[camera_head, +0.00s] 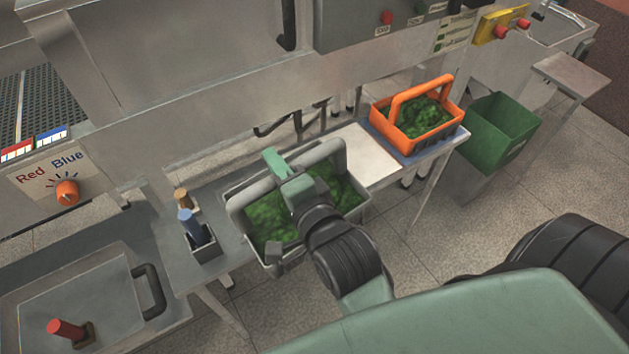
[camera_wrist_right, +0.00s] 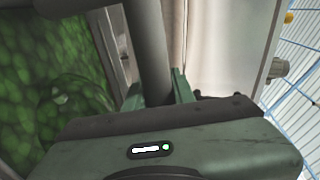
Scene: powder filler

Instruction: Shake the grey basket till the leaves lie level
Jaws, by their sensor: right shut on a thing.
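The grey basket (camera_head: 262,263) stands on the narrow table below the machine, with green leaves (camera_head: 268,217) inside. The leaves also show in the right wrist view (camera_wrist_right: 45,70) at the left. My right gripper (camera_head: 277,163) reaches over the basket and is shut on its grey handle. The handle (camera_wrist_right: 148,50) runs between the fingers in the right wrist view. My right wrist and arm hide part of the leaves and the basket's front, so I cannot tell whether the leaves lie level throughout. My left gripper is not in view.
An orange basket (camera_head: 398,136) with leaves stands on a blue mat at the table's right end. A green bin (camera_head: 503,131) is beyond it. A holder (camera_head: 205,247) with a blue-handled tool stands close left of the grey basket. A bare pale panel (camera_head: 357,153) lies between the baskets.

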